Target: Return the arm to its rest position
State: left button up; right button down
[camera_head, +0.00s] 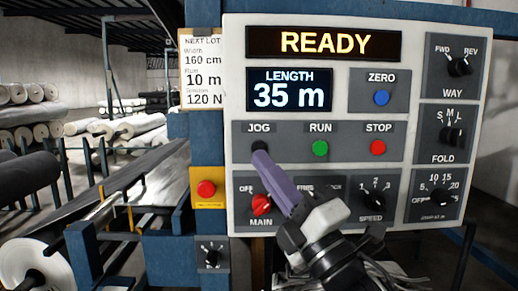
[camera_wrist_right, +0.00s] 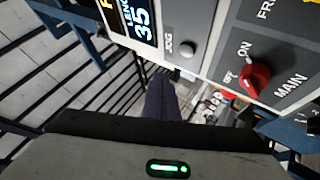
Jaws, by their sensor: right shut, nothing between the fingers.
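My right gripper (camera_head: 263,155) reaches up from the bottom of the head view, in front of the control panel (camera_head: 335,112). Its purple-grey fingers are shut with nothing between them. In the head view the tip overlaps the lower edge of the dark JOG button (camera_head: 259,145). In the right wrist view the shut fingers (camera_wrist_right: 160,88) are apart from the JOG button (camera_wrist_right: 187,49), which lies up and to the right of them. The gripper hides part of the panel's lower middle, including a label. My left gripper is not in view.
A red MAIN knob (camera_head: 261,204) sits close left of the gripper. The display (camera_head: 324,43) reads READY and the length display (camera_head: 289,90) reads 35 m. A red button on a yellow plate (camera_head: 206,189) is left of the panel.

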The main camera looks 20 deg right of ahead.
jog(key=s+d+f+m+g+h, duration=0.3)
jog(key=f+m, duration=0.4)
jog(key=f, duration=0.8)
jog(key=s+d+f+m+g+h, duration=0.15)
jog(key=f+m+g+h, duration=0.35)
jog(key=f, duration=0.9)
jog(key=s+d+f+m+g, duration=0.1)
jog(key=s+f+m+g, duration=0.95)
jog(key=s+f, duration=1.15)
jog(key=w+a+f+n+t+y, duration=0.1)
jog(key=a+f+t, duration=0.3)
jog(key=f, duration=0.6)
jog(key=shift+w+a+f+y, duration=0.3)
jog(key=shift+w+a+y, duration=0.25)
jog(key=shift+y, duration=0.35)
jog(key=shift+w+n, duration=0.1)
jog(key=shift+n, duration=0.15)
